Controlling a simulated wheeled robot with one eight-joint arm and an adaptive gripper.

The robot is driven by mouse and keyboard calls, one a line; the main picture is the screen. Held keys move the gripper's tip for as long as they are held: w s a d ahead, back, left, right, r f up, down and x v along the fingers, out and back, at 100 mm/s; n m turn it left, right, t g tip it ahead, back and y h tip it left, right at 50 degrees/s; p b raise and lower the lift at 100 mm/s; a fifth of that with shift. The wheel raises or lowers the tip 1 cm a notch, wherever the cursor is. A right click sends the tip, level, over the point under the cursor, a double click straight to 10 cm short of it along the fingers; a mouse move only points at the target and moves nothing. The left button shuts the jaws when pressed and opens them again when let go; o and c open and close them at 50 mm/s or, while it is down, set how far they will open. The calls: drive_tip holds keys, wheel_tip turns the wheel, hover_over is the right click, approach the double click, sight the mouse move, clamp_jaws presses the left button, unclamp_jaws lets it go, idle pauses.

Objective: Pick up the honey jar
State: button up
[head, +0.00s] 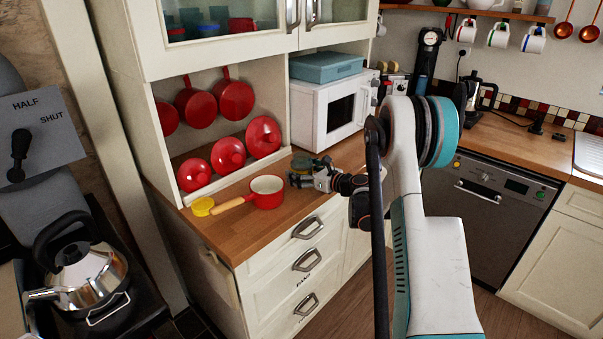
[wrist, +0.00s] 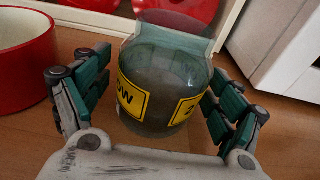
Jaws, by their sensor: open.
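A dark, see-through jar (wrist: 160,72) with yellow labels in black print stands upright on the wooden counter in the wrist view. I take it for the honey jar; no label reading honey is legible. My gripper (wrist: 155,88) is open, one finger on each side of it. Small gaps seem to show between fingers and glass, so the jar is not clamped. In the head view my gripper (head: 305,180) is low over the counter, and the jar's greenish top (head: 304,162) shows just behind it, the rest partly hidden.
A red saucepan (head: 267,191) with a wooden handle stands close left of my gripper; its wall (wrist: 24,60) fills the wrist view's left edge. A yellow round item (head: 203,206) lies farther left. Red lids (head: 228,155) lean behind. A white microwave (head: 322,110) stands behind to the right.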

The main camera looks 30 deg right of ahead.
drive_tip(key=c, duration=1.6)
drive_tip(key=shift+r, duration=0.15)
wheel_tip(320, 180, up, 20)
drive_tip(key=p, duration=0.6)
